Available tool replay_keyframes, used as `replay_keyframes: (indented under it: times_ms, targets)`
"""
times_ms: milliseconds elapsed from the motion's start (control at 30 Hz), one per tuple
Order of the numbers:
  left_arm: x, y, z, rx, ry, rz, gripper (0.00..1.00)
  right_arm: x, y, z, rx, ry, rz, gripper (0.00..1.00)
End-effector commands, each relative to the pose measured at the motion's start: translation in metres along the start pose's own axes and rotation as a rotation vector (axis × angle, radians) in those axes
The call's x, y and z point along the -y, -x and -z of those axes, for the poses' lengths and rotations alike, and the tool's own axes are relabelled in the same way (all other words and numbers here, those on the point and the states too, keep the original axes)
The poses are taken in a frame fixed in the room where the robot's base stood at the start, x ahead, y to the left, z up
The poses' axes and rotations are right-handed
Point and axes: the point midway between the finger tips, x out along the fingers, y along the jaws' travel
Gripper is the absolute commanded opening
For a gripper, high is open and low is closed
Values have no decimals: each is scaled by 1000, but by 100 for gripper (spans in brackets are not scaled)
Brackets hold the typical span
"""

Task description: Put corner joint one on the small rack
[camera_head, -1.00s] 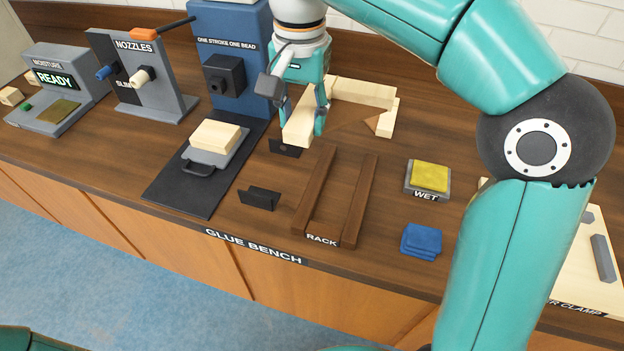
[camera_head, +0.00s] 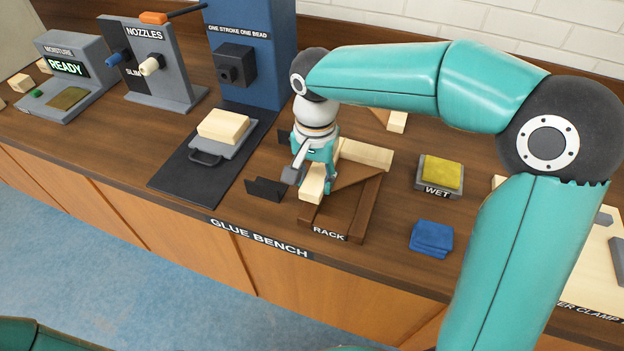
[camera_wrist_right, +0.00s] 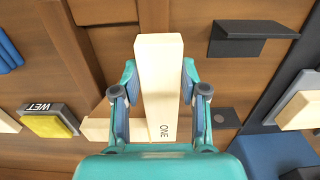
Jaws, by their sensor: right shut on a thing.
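Corner joint one is an L of pale wood bars (camera_head: 313,180) with a brown triangular panel (camera_head: 352,176) between them. In the wrist view its near bar (camera_wrist_right: 160,62) carries the word ONE. My right gripper (camera_head: 316,178) is shut on that bar, its fingers on either side. The joint is over the brown wooden rack (camera_head: 362,213), marked RACK; I cannot tell whether it touches the rails. The arm and gripper hide part of the joint. My left gripper is not in view.
A black bracket (camera_head: 266,189) stands just left of the rack. A WET pad (camera_head: 440,172) and blue cloth (camera_head: 431,239) lie to the right. A grey plate with a wood block (camera_head: 223,126) is at left. More pale wood (camera_head: 397,121) lies behind my arm.

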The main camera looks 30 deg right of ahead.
Motion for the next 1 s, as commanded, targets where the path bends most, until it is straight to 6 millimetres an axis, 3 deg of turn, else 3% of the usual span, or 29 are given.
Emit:
replay_keyframes:
  times_ms: [367,400,500,867,1000]
  targets:
    - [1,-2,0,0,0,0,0,0,-7,0,-1,0,1,0]
    - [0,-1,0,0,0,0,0,0,-6,0,0,0,1,50]
    - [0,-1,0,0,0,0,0,0,-6,0,0,0,1,66]
    - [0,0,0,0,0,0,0,1,-4,0,0,1,1,68]
    - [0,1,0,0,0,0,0,2,6,0,-2,2,4,68]
